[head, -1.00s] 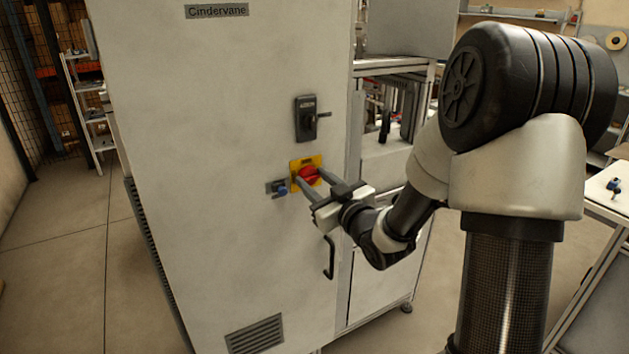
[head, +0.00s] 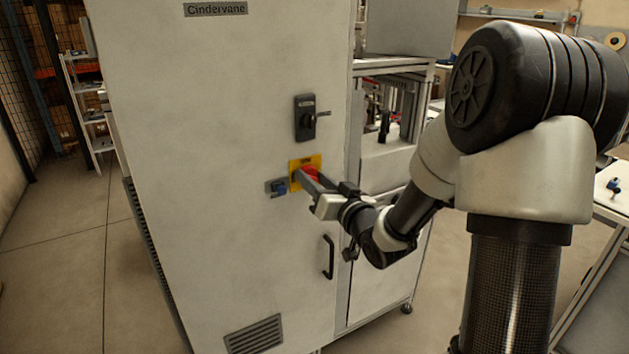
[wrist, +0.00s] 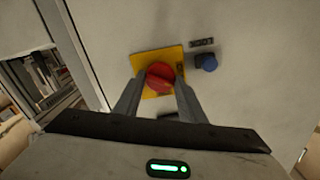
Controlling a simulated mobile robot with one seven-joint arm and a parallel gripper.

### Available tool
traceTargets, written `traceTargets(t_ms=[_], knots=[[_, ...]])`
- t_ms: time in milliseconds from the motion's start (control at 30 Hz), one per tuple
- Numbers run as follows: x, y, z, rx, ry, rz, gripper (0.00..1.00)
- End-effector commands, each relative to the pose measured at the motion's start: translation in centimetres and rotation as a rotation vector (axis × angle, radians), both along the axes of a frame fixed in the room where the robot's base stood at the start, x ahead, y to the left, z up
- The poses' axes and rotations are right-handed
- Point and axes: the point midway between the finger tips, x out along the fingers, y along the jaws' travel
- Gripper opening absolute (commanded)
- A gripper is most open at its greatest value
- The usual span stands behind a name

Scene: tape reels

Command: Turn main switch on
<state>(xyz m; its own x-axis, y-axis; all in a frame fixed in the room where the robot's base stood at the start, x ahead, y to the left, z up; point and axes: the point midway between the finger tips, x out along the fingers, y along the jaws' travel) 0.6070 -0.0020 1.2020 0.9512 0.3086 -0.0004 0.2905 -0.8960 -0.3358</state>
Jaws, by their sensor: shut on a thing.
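The main switch is a red rotary knob (head: 311,174) on a yellow plate (head: 296,164), fixed to the front of a pale grey cabinet. In the wrist view the red knob (wrist: 159,76) sits between my two fingers, and the yellow plate (wrist: 145,60) appears tilted behind it. My gripper (head: 306,184) reaches in from the right and is shut on the red knob. In the head view the fingers hide part of the knob. In the wrist view the fingertips (wrist: 159,84) flank the knob on both sides.
A blue key-like part (head: 280,188) on a small grey plate is just left of the switch. The cabinet front (head: 220,230) is otherwise mostly flat and clear.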

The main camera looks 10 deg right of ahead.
Motion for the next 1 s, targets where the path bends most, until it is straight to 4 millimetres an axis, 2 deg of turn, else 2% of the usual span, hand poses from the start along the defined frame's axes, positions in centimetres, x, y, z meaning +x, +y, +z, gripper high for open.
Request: traceTargets(t_ms=[600,1000], knots=[[0.09,-0.19,0.25,0.559,0.178,-0.001,0.14],[0.11,-0.17,0.16,0.857,0.274,0.001,0.14]])
